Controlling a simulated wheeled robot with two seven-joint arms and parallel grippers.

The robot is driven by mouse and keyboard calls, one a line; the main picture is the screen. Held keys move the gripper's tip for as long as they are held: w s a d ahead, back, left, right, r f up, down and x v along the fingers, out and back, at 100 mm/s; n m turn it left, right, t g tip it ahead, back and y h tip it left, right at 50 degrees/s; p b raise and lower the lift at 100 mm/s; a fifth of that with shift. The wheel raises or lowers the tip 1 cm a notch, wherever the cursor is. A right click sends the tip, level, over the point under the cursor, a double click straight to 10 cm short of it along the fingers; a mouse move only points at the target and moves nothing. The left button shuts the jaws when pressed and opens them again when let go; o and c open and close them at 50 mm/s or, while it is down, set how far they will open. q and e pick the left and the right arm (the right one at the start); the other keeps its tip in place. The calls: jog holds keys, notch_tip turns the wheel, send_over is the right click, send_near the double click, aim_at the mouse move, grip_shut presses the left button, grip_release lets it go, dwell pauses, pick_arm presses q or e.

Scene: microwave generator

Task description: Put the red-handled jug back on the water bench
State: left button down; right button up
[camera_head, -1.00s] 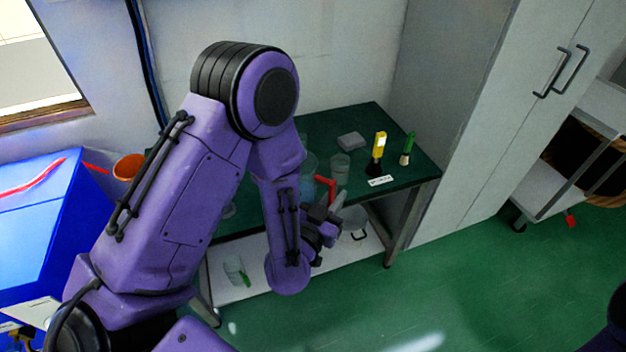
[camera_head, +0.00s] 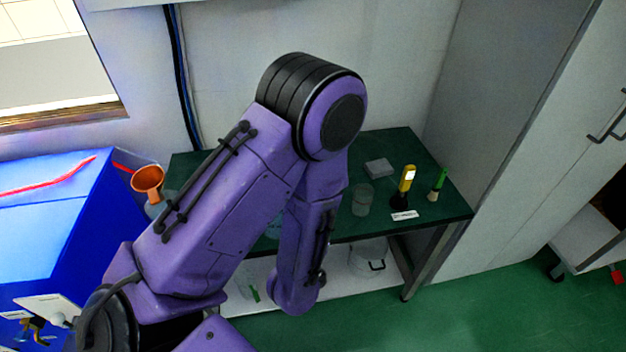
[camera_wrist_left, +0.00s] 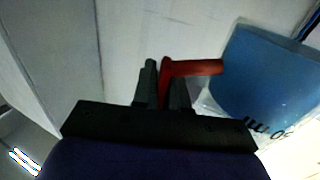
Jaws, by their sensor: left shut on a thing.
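The red-handled jug (camera_wrist_left: 255,80) shows at the right of the left wrist view, with clear walls, bluish contents and dark markings. My left gripper (camera_wrist_left: 165,88) is shut on its red handle (camera_wrist_left: 195,68). In the head view my left arm hides this gripper and most or all of the jug; a bluish patch between the arm links may be part of it. A green-topped bench (camera_head: 450,205) stands against the wall behind the arm. I cannot tell whether the jug touches it. My right gripper is not in view.
On the bench are a clear beaker (camera_head: 362,200), a grey block (camera_head: 379,168), a yellow-and-black tool (camera_head: 405,186), a green-handled brush (camera_head: 437,185) and a label card (camera_head: 404,215). A clear pot (camera_head: 368,256) is on the lower shelf. A blue box (camera_head: 45,225) and orange funnel (camera_head: 148,180) are left.

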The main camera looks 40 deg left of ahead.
pick_arm(q)
jog(key=w+a+f+b, duration=0.1)
jog(key=w+f+b, duration=0.1)
jog(key=w+f, duration=0.2)
jog(key=w+a+f+b, duration=0.1)
jog(key=w+f+b, duration=0.1)
jog(key=w+f, duration=0.2)
jog(key=w+a+f+b, duration=0.1)
jog(key=w+f+b, duration=0.1)
jog(key=w+f, duration=0.2)
jog(key=shift+w+a+f, duration=0.1)
jog(key=shift+w+a, duration=0.15)
jog(key=shift+f, duration=0.3)
jog(key=shift+b, duration=0.3)
